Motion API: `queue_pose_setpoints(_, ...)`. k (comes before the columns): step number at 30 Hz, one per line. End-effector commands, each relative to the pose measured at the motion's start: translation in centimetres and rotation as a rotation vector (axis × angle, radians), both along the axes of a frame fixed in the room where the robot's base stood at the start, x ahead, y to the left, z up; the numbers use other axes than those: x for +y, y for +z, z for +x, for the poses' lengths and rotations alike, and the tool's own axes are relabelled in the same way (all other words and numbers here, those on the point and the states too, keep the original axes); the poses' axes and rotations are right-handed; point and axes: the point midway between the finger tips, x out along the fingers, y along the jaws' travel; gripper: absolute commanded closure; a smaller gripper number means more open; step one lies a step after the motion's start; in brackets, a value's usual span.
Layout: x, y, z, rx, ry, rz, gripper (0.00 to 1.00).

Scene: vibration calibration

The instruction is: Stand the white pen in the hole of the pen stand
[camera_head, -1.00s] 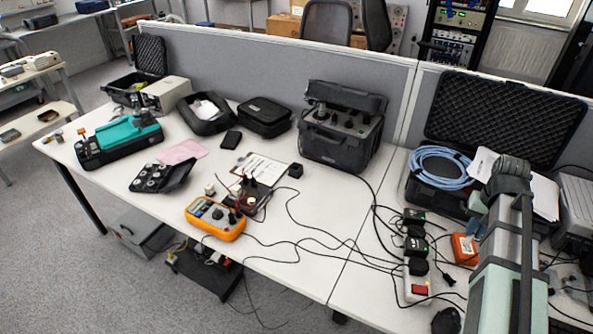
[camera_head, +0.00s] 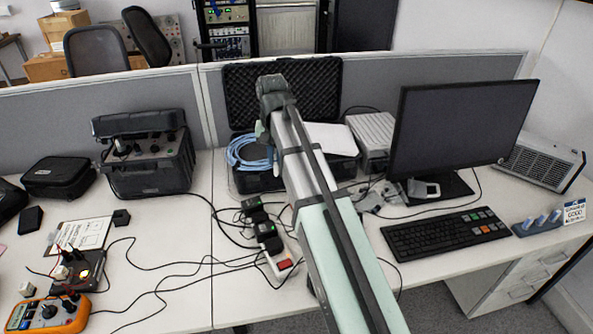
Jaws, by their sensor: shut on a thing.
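My arm (camera_head: 325,195) reaches from the bottom edge up and away over the right-hand desk, ending in a dark joint (camera_head: 275,90). My gripper's fingers cannot be made out; they are hidden behind the arm or out of the picture. I cannot make out the white pen anywhere. A small black block (camera_head: 121,217) stands on the left desk beside the clipboard; it may be the pen stand, but no hole can be made out at this size.
A monitor (camera_head: 460,125), a keyboard (camera_head: 445,235) and a blue holder (camera_head: 537,223) stand at the right. A black case (camera_head: 150,165), a clipboard (camera_head: 85,233) and an orange meter (camera_head: 45,316) are at the left. A power strip (camera_head: 282,264) and cables lie mid-desk.

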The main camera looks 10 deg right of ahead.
Motion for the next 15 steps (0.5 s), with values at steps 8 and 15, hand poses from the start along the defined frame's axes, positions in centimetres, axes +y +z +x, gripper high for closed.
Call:
queue_pose_setpoints(8,9.5,-0.2,1.3,0.001,0.13,0.0,1.0)
queue_pose_setpoints(15,17.9,-1.6,2.1,0.001,0.25,0.0,1.0)
